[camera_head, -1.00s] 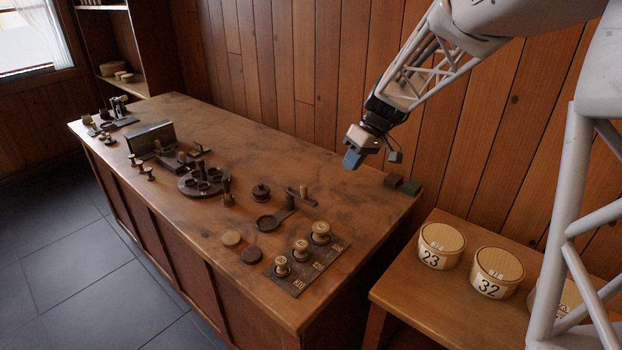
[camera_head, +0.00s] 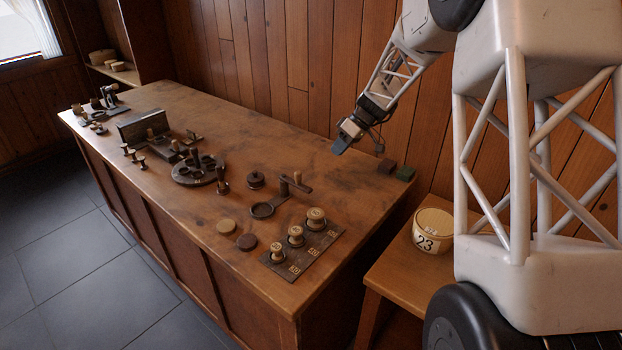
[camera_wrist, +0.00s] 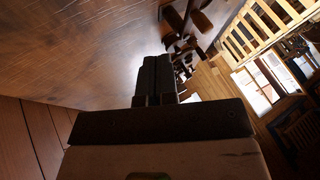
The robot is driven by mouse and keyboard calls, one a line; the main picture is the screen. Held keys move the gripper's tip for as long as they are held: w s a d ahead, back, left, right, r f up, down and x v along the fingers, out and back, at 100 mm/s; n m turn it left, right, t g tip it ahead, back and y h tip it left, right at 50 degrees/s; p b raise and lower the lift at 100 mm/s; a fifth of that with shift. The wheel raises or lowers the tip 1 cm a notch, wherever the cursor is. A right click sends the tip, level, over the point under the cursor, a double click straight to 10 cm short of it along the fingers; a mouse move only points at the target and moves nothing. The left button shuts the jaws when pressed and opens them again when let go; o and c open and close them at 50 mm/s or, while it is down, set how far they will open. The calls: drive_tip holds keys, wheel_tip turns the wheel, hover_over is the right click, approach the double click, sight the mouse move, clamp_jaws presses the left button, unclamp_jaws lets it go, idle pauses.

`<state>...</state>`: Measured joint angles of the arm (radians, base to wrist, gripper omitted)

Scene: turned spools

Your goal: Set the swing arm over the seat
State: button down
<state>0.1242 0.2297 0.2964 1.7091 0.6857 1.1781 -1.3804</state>
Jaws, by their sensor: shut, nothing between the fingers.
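The swing arm (camera_head: 295,183) is a short dark bar at the right middle of the bench in the head view. It sits on an upright post (camera_head: 284,189), with a small peg standing on it. The bar points back and right, away from the seat. The seat (camera_head: 262,210) is a dark round dish at the front-left end of the same base, with nothing over it. My gripper (camera_head: 341,146) is shut and empty above the bench's back edge, behind and right of the swing arm, apart from it. Its shut fingers (camera_wrist: 157,68) also show in the wrist view.
A dark board with several spools (camera_head: 297,236) lies in front. Two discs, one light (camera_head: 227,227) and one dark (camera_head: 246,242), lie left of it. Small blocks (camera_head: 386,166) lie at the back corner.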

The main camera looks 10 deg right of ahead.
sight(295, 183)
drive_tip(key=shift+f, duration=0.1)
idle(0.3)
drive_tip(key=x, duration=1)
drive_tip(key=shift+s+a, duration=1.45)
